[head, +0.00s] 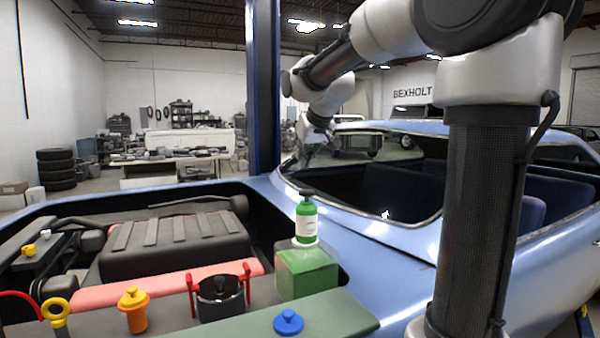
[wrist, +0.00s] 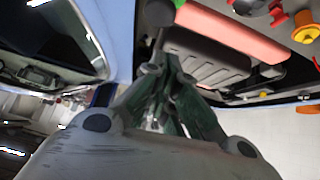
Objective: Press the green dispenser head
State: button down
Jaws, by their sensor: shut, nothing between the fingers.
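The dispenser (head: 306,225) is a green bottle with a white label and a dark pump head (head: 307,192). It stands upright on a green box-like block (head: 307,272) in the car's open engine bay. My gripper (head: 303,163) shows above the pump head in the head view, pointing down, with a gap between them in the picture. How far it is in depth I cannot tell. In the wrist view my gripper's fingers (wrist: 165,48) come together, shut with nothing held.
A dark pot with red handles (head: 220,297), an orange cap (head: 134,308), a blue cap (head: 288,322) and a yellow ring (head: 56,308) sit in front and left. A blue post (head: 263,90) rises behind. The windshield frame (head: 370,227) lies right of the dispenser.

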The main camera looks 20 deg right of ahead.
jog(key=v, duration=0.3)
jog(key=shift+s+r, duration=0.15)
jog(key=shift+r, duration=0.05)
dwell(1.3)
